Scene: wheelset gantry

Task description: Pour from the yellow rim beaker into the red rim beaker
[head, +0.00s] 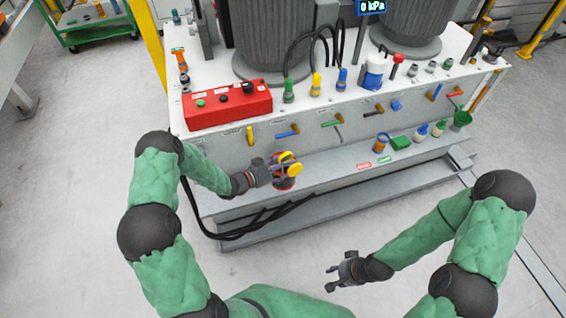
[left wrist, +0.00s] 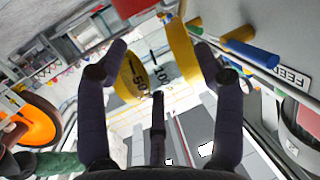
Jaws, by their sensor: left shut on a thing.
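My left gripper (head: 277,170) is shut on the yellow rim beaker (head: 293,169) above the front ledge of the machine. In the left wrist view the yellow rim beaker (left wrist: 134,76) sits between the fingers of my left gripper (left wrist: 157,85). It is clear, with a yellow band and dark volume marks, and looks tilted. A reddish part (head: 284,184) shows just below it, perhaps the red rim beaker, mostly hidden. I cannot tell whether they touch or whether liquid flows. My right gripper (head: 345,270) is open and empty, low in front of the machine.
The ledge (head: 330,170) holds an orange-topped container (head: 382,144), a green block (head: 401,143) and several small containers to the right. Coloured handles line the front panel above. A red control box (head: 227,106) stands on top. Black cables (head: 245,232) hang below the ledge.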

